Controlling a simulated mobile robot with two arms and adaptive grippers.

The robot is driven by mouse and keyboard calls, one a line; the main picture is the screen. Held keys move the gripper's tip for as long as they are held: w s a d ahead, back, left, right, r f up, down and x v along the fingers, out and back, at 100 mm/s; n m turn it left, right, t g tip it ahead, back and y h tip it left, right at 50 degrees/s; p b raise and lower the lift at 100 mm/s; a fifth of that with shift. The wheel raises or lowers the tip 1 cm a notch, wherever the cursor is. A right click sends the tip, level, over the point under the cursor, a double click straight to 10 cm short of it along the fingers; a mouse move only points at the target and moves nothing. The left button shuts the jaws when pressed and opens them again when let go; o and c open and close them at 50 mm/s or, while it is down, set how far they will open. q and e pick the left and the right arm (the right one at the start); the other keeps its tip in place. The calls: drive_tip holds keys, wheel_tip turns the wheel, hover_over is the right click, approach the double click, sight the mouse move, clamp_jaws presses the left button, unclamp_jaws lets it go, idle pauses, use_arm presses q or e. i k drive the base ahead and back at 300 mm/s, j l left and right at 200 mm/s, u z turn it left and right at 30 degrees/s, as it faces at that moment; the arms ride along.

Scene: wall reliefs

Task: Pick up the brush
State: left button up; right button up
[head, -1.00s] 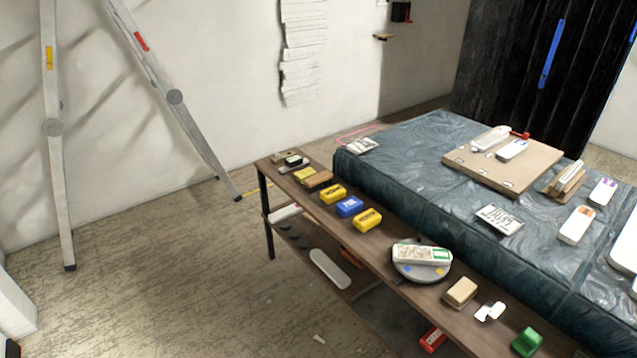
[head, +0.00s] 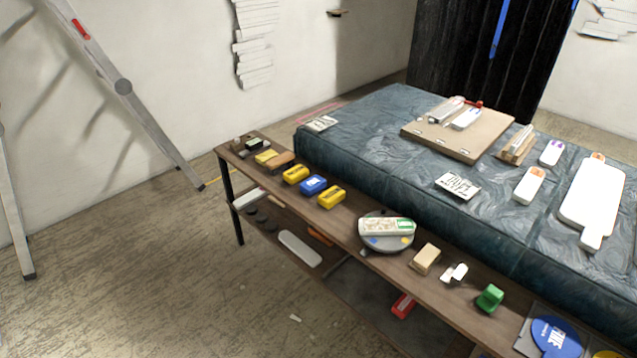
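I cannot make out anything that is clearly a brush. Small items that I cannot identify for sure lie on the long brown shelf table (head: 345,213), among them a tan block (head: 425,259) and a dark-and-green piece (head: 254,145) at its far end. A wooden piece with a pale top (head: 517,144) lies on the mattress-like dark teal surface (head: 380,150). Neither of my grippers is in view.
The shelf table also bears yellow blocks (head: 331,196), a blue block (head: 313,185), a round grey plate (head: 374,240) and a green object (head: 490,298). A metal ladder (head: 150,125) stands at the left. The floor (head: 150,290) in front is mostly clear.

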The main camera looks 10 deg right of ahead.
sight(281, 162)
drive_tip(key=i+j+z, duration=0.35)
drive_tip(key=i, duration=0.35)
drive_tip(key=i+j+z, duration=0.35)
drive_tip(key=i+j, duration=0.3)
